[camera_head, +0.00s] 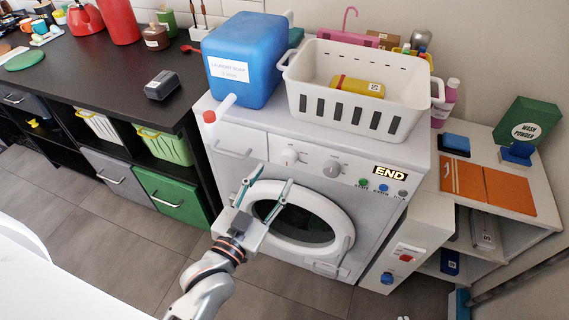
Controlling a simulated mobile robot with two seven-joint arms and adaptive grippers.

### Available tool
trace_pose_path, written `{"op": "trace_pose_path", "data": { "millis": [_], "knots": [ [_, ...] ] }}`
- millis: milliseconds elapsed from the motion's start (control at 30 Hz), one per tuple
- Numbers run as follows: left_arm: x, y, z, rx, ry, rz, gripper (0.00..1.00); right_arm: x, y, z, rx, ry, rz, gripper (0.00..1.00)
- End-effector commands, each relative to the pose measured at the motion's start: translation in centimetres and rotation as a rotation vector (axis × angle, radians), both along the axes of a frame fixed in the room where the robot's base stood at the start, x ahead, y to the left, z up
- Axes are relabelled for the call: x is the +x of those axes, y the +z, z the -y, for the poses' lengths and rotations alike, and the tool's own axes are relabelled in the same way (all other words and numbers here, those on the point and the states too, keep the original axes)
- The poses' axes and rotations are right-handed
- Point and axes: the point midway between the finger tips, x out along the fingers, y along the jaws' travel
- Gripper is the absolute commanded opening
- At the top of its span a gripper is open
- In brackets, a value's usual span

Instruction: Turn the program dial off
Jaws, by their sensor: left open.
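A white washing machine (232,172) stands in the middle, with two dials on its front panel. One is a white dial (289,157) and the other a larger grey dial (332,169); their markings are too small to read, so I cannot tell their settings. A display (390,172) reads END. My left gripper (274,177) is open and empty, its two fingers pointing up toward the panel. It appears in front of the round door, below and left of the dials. I see no contact with either dial. My right gripper is not in view.
A blue laundry soap container (240,58) and a white basket (312,84) with a yellow bottle (357,86) stand on the machine. Coloured buttons (383,188) sit below the display. A dark counter (105,80) is left, a white shelf unit (540,222) right.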

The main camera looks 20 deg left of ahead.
Motion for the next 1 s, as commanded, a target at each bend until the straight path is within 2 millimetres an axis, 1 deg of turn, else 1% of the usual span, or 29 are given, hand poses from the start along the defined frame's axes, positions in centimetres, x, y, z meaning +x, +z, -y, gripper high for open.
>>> {"op": "trace_pose_path", "data": {
  "millis": [33, 200, 400, 567, 800, 833, 867, 900, 967, 1000],
  "knots": [
    [0.8, 0.2, 0.1, 0.0, 0.0, 0.004, 0.44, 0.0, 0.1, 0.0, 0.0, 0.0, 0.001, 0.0],
    [3.3, 0.1, 0.3, -0.001, 0.0, 0.002, 0.44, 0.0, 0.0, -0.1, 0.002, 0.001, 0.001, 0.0],
    [5.5, 0.0, 0.6, -0.002, -0.002, -0.001, 0.44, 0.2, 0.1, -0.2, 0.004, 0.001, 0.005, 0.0],
    [6.2, 0.0, 0.7, -0.001, -0.002, -0.002, 0.44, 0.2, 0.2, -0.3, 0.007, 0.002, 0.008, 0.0],
    [6.3, 0.0, 0.7, -0.001, -0.002, -0.002, 0.44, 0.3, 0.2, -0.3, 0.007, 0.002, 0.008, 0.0],
    [6.3, 0.0, 0.7, -0.001, -0.002, -0.002, 0.42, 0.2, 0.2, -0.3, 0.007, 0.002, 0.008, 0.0],
    [6.3, 0.0, 0.7, -0.001, -0.002, -0.002, 0.34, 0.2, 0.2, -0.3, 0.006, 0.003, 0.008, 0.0],
    [6.3, 0.0, 0.7, -0.001, -0.002, -0.002, 0.24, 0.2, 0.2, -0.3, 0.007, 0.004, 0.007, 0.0],
    [6.3, 0.0, 0.7, -0.001, -0.002, -0.002, 0.08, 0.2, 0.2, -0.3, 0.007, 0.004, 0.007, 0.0],
    [6.3, 0.0, 0.7, -0.001, -0.002, -0.002, 0.06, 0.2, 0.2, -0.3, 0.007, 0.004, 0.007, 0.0]
  ]
}}
